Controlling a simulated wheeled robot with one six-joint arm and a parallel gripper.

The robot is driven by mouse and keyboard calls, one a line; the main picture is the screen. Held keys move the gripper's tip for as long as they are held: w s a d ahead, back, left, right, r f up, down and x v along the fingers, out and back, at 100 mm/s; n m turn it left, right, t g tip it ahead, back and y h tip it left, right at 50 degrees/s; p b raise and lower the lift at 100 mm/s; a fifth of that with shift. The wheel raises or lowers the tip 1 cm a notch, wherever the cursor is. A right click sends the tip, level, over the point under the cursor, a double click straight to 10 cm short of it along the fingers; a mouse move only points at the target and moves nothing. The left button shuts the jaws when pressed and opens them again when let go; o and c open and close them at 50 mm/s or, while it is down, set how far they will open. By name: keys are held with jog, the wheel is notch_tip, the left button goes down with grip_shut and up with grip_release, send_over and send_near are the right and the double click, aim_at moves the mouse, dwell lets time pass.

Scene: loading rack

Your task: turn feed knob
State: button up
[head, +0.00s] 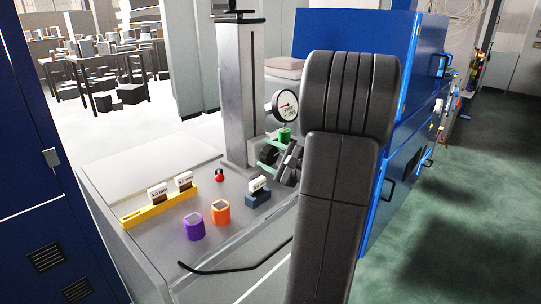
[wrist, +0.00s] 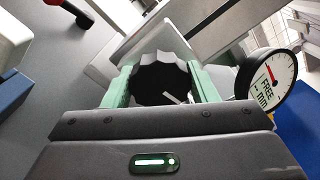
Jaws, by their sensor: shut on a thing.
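The feed knob (wrist: 160,75) is black with a scalloped rim and a white pointer mark, seen in the wrist view between my green fingers. My gripper (wrist: 161,82) is shut on it, one finger on each side. In the head view the black knob (head: 268,153) shows at the foot of the grey column, with my gripper (head: 272,150) at it and my dark arm covering the right side.
The grey column (head: 240,90) stands behind the knob. On the bench top are a yellow holder (head: 158,209) with labelled blocks, a purple piece (head: 194,227), an orange piece (head: 221,212), a dark blue block (head: 257,200) with a label, and a small red knob (head: 219,175).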

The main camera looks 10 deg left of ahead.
jog(key=shift+m+p, duration=0.3)
jog(key=shift+m, duration=0.9)
jog(key=o, duration=1)
jog(key=b+v, duration=0.2)
jog(key=v, duration=1.2)
jog(key=shift+w, duration=0.1)
jog(key=shift+a, duration=0.1)
